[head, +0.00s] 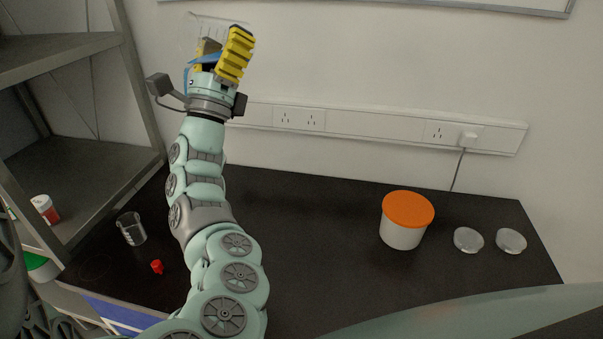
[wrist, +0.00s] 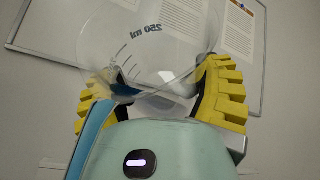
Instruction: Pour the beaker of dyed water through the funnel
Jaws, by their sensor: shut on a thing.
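My gripper (head: 220,50) is raised high in front of the wall, at the end of my arm. Its yellow ridged fingers are shut on a clear beaker (head: 192,32). In the wrist view the beaker (wrist: 150,52) sits between both fingers and is marked 250 ml, the lettering upside down. Some blue shows low in the beaker, and a blue strip (wrist: 88,140) runs down beside my gripper. I cannot tell whether this strip is liquid or a solid part. A second clear beaker (head: 131,228) stands on the black bench, left of my arm. I see no funnel.
A small red piece (head: 157,267) lies near the second beaker. A grey shelf (head: 90,190) stands at left with a red-and-white jar (head: 45,208). An orange-lidded white tub (head: 402,234) and two clear dishes (head: 468,240) are at right. The middle bench is clear.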

